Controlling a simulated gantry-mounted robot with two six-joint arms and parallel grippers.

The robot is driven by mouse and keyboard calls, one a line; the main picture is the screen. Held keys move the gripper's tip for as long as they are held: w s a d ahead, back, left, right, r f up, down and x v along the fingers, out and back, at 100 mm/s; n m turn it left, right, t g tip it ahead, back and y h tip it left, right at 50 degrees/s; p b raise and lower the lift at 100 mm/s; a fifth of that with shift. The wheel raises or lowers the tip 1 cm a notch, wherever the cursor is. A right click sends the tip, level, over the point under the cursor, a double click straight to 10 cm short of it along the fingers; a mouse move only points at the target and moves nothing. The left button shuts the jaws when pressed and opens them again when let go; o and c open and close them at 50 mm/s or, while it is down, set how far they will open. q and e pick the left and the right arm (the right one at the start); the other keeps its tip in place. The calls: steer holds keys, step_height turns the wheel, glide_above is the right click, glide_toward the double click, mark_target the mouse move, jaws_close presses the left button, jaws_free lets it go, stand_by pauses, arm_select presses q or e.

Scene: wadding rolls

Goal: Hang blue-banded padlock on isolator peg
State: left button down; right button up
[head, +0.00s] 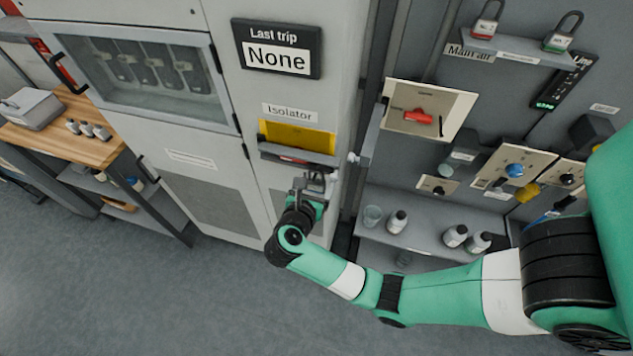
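My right gripper (314,181) is raised just below the isolator on the grey cabinet front, close to the underside of its grey ledge. Small grey shapes show at its fingertips, but I cannot tell whether it is open or shut, or whether they include a padlock. The isolator has a yellow panel (297,134) under its "Isolator" label (290,113), with a bit of red at the ledge below. I cannot make out the peg. No blue band shows on any padlock. A red-banded padlock (486,25) and a green-banded padlock (559,40) stand on a shelf at top right. My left gripper is out of view.
An open panel door (369,135) stands right of the isolator. A red rotary handle (418,117) sits on a plate beyond it. A lower shelf (425,234) holds several white bottles. A wooden bench (65,135) stands at left. The floor in front is clear.

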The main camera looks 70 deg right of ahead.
steer(key=shift+o, duration=0.2)
steer(key=v, duration=1.1)
steer(key=shift+a, duration=0.3)
steer(key=shift+r, duration=0.1)
